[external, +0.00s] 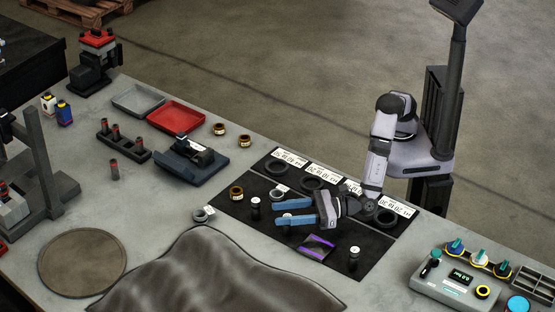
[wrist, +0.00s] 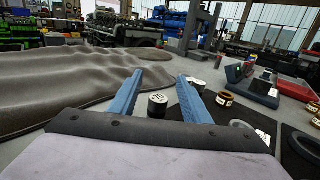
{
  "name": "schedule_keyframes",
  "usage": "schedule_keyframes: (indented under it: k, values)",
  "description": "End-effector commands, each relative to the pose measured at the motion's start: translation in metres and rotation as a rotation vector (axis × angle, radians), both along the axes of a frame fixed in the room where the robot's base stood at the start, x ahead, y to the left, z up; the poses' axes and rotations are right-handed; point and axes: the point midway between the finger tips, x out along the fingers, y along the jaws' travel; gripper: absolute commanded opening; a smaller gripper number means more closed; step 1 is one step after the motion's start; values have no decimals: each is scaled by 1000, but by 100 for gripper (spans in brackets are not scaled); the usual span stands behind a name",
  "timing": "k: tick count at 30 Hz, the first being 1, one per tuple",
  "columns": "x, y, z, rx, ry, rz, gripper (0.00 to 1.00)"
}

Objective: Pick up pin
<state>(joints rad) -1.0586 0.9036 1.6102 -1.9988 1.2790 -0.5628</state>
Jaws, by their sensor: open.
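My gripper (external: 278,213) is open, its two blue fingers spread and pointing left above the black mat (external: 236,212). Small black cylinders with pale tops look like the pins. One pin (external: 256,207) stands upright just beyond the fingertips; another pin (external: 354,257) stands near the mat's front right corner. In the wrist view, one pin (wrist: 157,105) with a marked white top shows between the fingers (wrist: 160,78), and a second pin (wrist: 198,86) is partly hidden by the right finger. I cannot tell how high the fingers are above them. Nothing is held.
Several dark rings and white labels (external: 325,172) line the mat's back edge. A purple-striped block (external: 317,247) lies in front of my gripper. A draped cloth (external: 215,275) fills the front; a control box (external: 455,280) stands right.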

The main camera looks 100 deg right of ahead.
Motion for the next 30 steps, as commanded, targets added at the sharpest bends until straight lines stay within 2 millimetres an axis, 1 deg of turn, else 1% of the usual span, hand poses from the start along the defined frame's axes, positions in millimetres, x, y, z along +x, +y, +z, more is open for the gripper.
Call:
schedule_keyframes:
  k: [9,12,15,19,25,26,27,29,30]
  values:
    - [0,-1,-43,-4,3,0,43]
    - [16,-1,-40,1,0,-4,43]
    - [24,-1,-41,-1,1,-1,43]
    - [30,-1,-41,-1,1,-1,43]
    - [30,-1,-41,-1,1,-1,43]
    - [30,-1,-41,-1,1,-1,41]
    - [30,-1,-41,-1,1,-1,32]
    - [30,-1,-41,-1,1,0,17]
    - [30,-1,-41,-1,1,0,8]
